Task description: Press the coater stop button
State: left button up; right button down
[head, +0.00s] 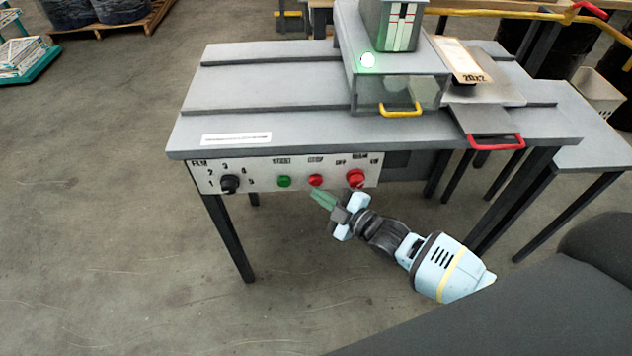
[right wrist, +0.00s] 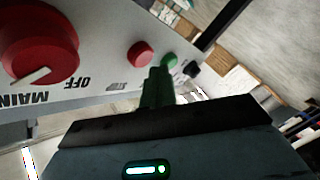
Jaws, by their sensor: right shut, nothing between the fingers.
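The coater's front panel (head: 265,180) carries a small red button (head: 316,181), likely the stop button; its label is too blurred to read. A green button (head: 284,181) sits to its left, and a larger red main switch (head: 355,179) to its right. My right gripper (head: 317,196), with green fingers, is shut and empty, just below and in front of the red button. In the right wrist view the shut fingertips (right wrist: 158,75) point toward the panel near the red button (right wrist: 139,54); I cannot tell whether they touch. My left gripper is not in view.
A black rotary knob (head: 230,184) sits at the panel's left end. The table edge (head: 400,145) overhangs the panel. A green lamp (head: 368,60) glows on the machine above. Yellow (head: 400,111) and red (head: 497,143) handles stick out at the front. The floor before the table is clear.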

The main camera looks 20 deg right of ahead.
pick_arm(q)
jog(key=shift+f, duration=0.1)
pick_arm(e)
jog(key=shift+w, duration=0.15)
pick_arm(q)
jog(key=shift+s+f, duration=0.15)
pick_arm(e)
jog(key=shift+w+d, duration=0.1)
jog(key=shift+w, duration=0.15)
pick_arm(q)
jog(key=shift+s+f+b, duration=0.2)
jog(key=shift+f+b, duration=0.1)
jog(key=shift+b, duration=0.15)
pick_arm(e)
jog(key=shift+w+d, duration=0.15)
jog(key=shift+w, duration=0.35)
dwell(0.4)
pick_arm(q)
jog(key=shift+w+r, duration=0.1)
pick_arm(e)
jog(key=shift+s, duration=0.1)
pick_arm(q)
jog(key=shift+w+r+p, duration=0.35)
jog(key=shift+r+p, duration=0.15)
pick_arm(e)
jog(key=shift+s+a, duration=0.25)
jog(key=shift+s, duration=0.55)
